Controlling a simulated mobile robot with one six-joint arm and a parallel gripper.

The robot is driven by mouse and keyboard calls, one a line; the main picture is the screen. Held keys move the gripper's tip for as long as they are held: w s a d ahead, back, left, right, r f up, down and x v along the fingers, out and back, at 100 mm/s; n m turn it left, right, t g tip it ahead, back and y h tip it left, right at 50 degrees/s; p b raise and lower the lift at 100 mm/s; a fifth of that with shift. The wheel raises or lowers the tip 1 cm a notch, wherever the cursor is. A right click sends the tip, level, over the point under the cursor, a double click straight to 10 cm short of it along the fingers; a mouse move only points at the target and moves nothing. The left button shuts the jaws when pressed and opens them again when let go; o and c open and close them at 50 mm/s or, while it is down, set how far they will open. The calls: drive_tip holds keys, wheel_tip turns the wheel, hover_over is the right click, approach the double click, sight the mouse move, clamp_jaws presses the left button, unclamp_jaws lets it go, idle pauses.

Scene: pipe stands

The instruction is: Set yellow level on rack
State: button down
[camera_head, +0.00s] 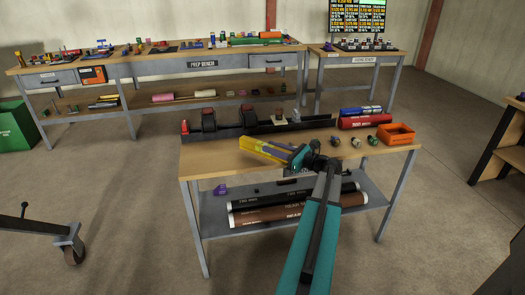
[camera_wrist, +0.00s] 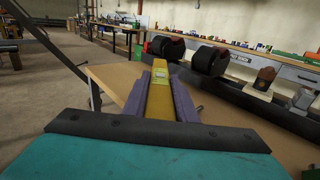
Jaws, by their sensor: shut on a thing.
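The yellow level (camera_head: 262,147) is held by my gripper (camera_head: 298,157), whose purple fingers are closed on it. It points left over the near wooden table (camera_head: 222,163) in the head view. In the wrist view the level (camera_wrist: 159,100) runs straight away between the two fingers (camera_wrist: 163,92). Whether it touches the tabletop is unclear. Behind it, a long black rail (camera_head: 262,129), which may be the rack, lies along the table's back edge. Two black rollers (camera_head: 208,120) stand on the rail; they also show in the wrist view (camera_wrist: 209,60).
Several small fittings (camera_head: 356,142) and an orange bin (camera_head: 395,134) stand at the table's right. Red (camera_head: 362,121) and blue (camera_head: 361,110) cylinders lie behind them. Black and brown pipes (camera_head: 285,210) lie on the lower shelf. A prep bench (camera_head: 160,68) is behind.

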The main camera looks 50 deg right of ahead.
drive_tip(key=w, duration=0.2)
drive_tip(key=w+d, duration=0.1)
drive_tip(key=w, duration=0.2)
drive_tip(key=shift+w+d+f+p, duration=0.2)
drive_tip(key=shift+w+d+p, duration=0.05)
drive_tip(key=shift+w+p, duration=0.15)
drive_tip(key=shift+s, duration=0.1)
drive_tip(key=shift+f, duration=0.1)
drive_tip(key=shift+f+p, duration=0.4)
drive_tip(key=shift+f, duration=1.25)
drive_tip(key=shift+f, duration=0.15)
drive_tip(key=c, duration=1.4)
unclamp_jaws()
drive_tip(key=shift+c, duration=0.2)
drive_tip(key=s+d+b, duration=0.1)
drive_tip(key=s+b, duration=0.1)
drive_tip(key=s, duration=1)
